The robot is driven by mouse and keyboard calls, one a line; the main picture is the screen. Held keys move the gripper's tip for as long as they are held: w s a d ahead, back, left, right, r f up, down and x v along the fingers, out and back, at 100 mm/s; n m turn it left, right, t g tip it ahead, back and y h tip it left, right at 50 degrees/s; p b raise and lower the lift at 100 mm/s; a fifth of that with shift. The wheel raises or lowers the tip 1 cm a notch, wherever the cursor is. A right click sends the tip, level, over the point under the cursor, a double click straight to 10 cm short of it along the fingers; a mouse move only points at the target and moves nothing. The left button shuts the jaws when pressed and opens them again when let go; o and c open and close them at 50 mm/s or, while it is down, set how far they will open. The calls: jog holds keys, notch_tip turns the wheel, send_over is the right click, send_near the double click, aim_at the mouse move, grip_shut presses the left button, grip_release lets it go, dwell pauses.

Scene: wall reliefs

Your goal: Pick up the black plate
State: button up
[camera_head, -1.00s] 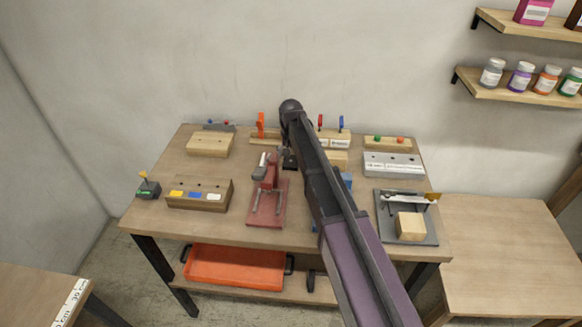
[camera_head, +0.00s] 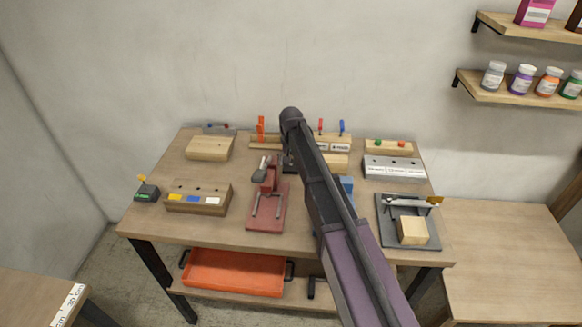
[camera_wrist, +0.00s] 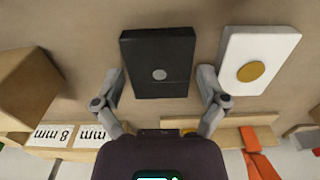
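The black plate (camera_wrist: 157,84) is a dark flat rectangle with a grey round spot near its middle. It lies on the brown tabletop in the wrist view. My gripper (camera_wrist: 162,78) is open, one finger to the left and one to the right of the plate's near part. I see a gap between each finger and the plate; the height above it is hard to judge. In the head view my arm hides most of this area.
A white plate (camera_wrist: 258,60) with a gold disc lies close beside my right finger. A wooden block (camera_wrist: 28,85) is at the left. Labelled wooden racks (camera_wrist: 70,137) stand near my gripper's base. A red clamp fixture (camera_head: 268,205) stands on the table (camera_head: 220,228).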

jog(key=c, duration=0.5)
jog(key=shift+c, duration=0.2)
jog(key=shift+r, duration=0.1)
notch_tip(320, 180, up, 10)
jog(key=p, duration=1)
dwell(0.5)
notch_tip(320, 180, up, 7)
jog(key=p, duration=0.7)
send_over(291, 165)
notch_tip(291, 165, down, 7)
jog(key=b, duration=0.7)
jog(key=shift+w, duration=0.1)
